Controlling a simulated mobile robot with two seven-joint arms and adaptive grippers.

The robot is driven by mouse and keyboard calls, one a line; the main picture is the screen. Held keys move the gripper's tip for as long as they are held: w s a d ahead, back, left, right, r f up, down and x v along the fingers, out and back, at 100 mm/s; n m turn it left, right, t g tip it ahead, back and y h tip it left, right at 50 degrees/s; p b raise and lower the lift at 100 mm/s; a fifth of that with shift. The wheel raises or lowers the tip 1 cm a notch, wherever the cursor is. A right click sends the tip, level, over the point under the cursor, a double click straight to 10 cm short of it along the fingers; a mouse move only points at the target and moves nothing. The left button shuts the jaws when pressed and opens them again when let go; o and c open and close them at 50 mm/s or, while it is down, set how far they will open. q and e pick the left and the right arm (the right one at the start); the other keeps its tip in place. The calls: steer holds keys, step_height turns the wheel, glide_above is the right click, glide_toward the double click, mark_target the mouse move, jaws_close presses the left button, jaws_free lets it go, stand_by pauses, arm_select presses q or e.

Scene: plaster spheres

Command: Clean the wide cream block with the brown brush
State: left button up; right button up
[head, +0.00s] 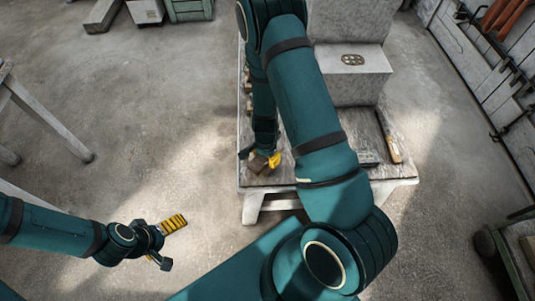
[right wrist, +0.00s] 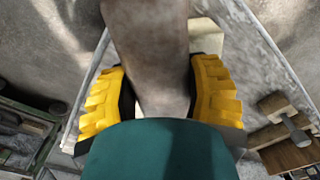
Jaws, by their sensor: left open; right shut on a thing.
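My right gripper (head: 268,160) is at the left front part of the pale worktable (head: 400,179), partly behind my own arm. In the right wrist view its yellow fingers (right wrist: 162,100) are shut on both sides of a brown-grey piece, which looks like the brown brush (right wrist: 152,45). A brown end of the brush (head: 257,166) shows beside the fingers in the head view. A cream surface, perhaps the wide cream block (right wrist: 207,36), shows partly behind the brush; I cannot tell whether they touch. My left gripper (head: 164,241) is open and empty over the floor, left of the table.
A large stepped grey block (head: 350,75) stands at the table's back. A wooden-handled tool (head: 393,150) lies at the right. Small pale pieces (head: 248,88) line the left edge, partly hidden by my arm. A trestle (head: 40,118) stands far left. Floor between is clear.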

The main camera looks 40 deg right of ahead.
steer(key=shift+w+d+r+p, duration=0.15)
steer(key=shift+d+r+p, duration=0.1)
steer(key=shift+d+r, duration=0.25)
steer(key=shift+w+d+r+p, duration=0.1)
steer(key=shift+d+r+p, duration=0.15)
steer(key=shift+d, duration=0.35)
steer(key=shift+w+a+f, duration=0.1)
steer(key=shift+w+a, duration=0.1)
steer(key=shift+w, duration=0.55)
steer(key=shift+w+a, duration=0.15)
steer(key=shift+w, duration=0.65)
steer(key=shift+w+a+f, duration=0.1)
steer(key=shift+w+a, duration=0.1)
steer(key=shift+w, duration=0.55)
steer(key=shift+f, duration=0.55)
steer(key=shift+d, duration=0.1)
steer(key=shift+w+d+r, duration=0.1)
steer(key=shift+d, duration=0.4)
steer(key=shift+w+d+b, duration=0.15)
steer(key=shift+d+b, duration=0.2)
steer(key=shift+d, duration=0.15)
